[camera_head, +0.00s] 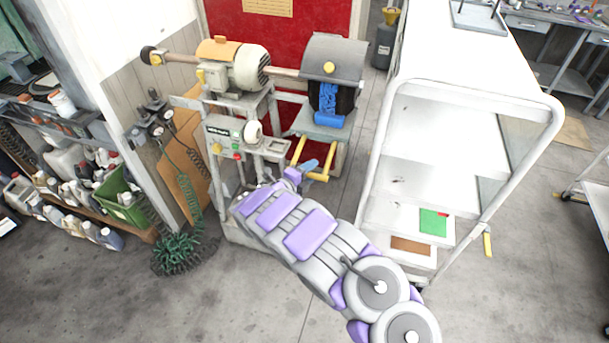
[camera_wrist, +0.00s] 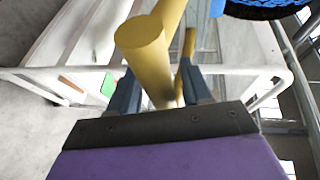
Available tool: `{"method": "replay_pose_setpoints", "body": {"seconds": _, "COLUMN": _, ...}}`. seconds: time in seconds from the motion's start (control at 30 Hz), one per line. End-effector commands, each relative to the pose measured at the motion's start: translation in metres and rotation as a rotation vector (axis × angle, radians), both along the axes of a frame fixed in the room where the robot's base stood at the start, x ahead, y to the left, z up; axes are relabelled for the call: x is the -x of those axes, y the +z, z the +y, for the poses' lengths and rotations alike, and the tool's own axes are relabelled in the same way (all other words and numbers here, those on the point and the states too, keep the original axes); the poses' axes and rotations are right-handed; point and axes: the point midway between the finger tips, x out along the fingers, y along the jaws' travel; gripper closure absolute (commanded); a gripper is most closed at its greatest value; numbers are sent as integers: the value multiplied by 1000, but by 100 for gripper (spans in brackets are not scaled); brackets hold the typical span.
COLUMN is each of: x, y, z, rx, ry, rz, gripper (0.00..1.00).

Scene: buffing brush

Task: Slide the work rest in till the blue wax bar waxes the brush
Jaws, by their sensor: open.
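The black buffing brush (camera_head: 346,100) sits under a grey hood (camera_head: 335,56) at the right end of the machine. Blue patches show on its front. The blue wax bar (camera_head: 330,121) lies on the grey work rest (camera_head: 318,131) just below the brush; I cannot tell whether they touch. A yellow handle (camera_head: 325,160) extends from the work rest toward me. My gripper (camera_head: 304,170) is at the handle. In the wrist view my gripper (camera_wrist: 161,88) is open, with a yellow handle bar (camera_wrist: 150,55) between its two dark blue fingers, not clamped.
The motor (camera_head: 238,66) and control panel (camera_head: 232,138) stand left of the brush. A white trolley (camera_head: 425,140) stands close on the right. A coiled green hose (camera_head: 183,252) lies on the floor at the left. Open floor lies in front of the machine.

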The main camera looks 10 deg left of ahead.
Motion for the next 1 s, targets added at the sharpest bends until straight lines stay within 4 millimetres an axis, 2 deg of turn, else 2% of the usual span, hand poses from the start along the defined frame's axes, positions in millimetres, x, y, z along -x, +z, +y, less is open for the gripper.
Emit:
{"method": "replay_pose_setpoints", "body": {"seconds": 0.17, "x": 13, "y": 5, "z": 9, "rx": 1, "ry": 4, "rz": -1, "gripper": 52}}
{"method": "replay_pose_setpoints", "body": {"seconds": 0.8, "x": 129, "y": 26, "z": 70, "rx": 1, "ry": 3, "rz": 1, "gripper": 52}}
{"method": "replay_pose_setpoints", "body": {"seconds": 1.0, "x": 146, "y": 29, "z": 78, "rx": 0, "ry": 1, "rz": 4, "gripper": 52}}
